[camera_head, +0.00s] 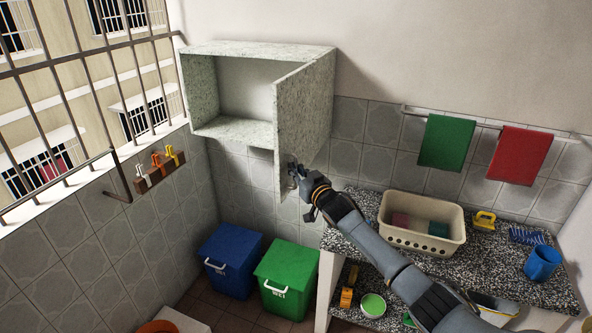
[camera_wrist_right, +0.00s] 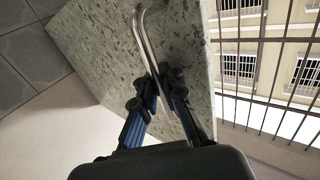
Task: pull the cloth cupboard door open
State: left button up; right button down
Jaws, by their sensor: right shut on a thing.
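The speckled grey-green wall cupboard (camera_head: 228,129) hangs in the corner. Its door (camera_head: 302,112) is swung well out from the front, and the pale inside shows at the left with nothing seen in it. My right gripper (camera_head: 293,172) is at the lower part of the door. In the right wrist view my right gripper (camera_wrist_right: 160,92) is shut on the metal bar handle (camera_wrist_right: 145,35), which stands off the speckled door (camera_wrist_right: 98,50). My left gripper is not in view.
A barred window (camera_head: 75,85) is at the left. Blue (camera_head: 232,260) and green (camera_head: 288,278) bins stand below the cupboard. The stone counter (camera_head: 490,262) at the right holds a beige basket (camera_head: 422,238) and a blue cup (camera_head: 542,262). Green (camera_head: 446,143) and red (camera_head: 518,155) cloths hang on a rail.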

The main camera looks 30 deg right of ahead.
jog(key=c, duration=1.7)
grip_release()
jog(key=shift+s+a+f, duration=0.1)
jog(key=shift+a+f, duration=0.15)
jog(key=shift+f, duration=0.05)
jog(key=shift+c, duration=0.2)
jog(key=shift+a+r, duration=0.1)
jog(key=shift+r, duration=0.15)
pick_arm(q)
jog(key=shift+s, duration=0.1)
pick_arm(e)
jog(key=s, duration=1.2)
jog(key=shift+d, duration=0.2)
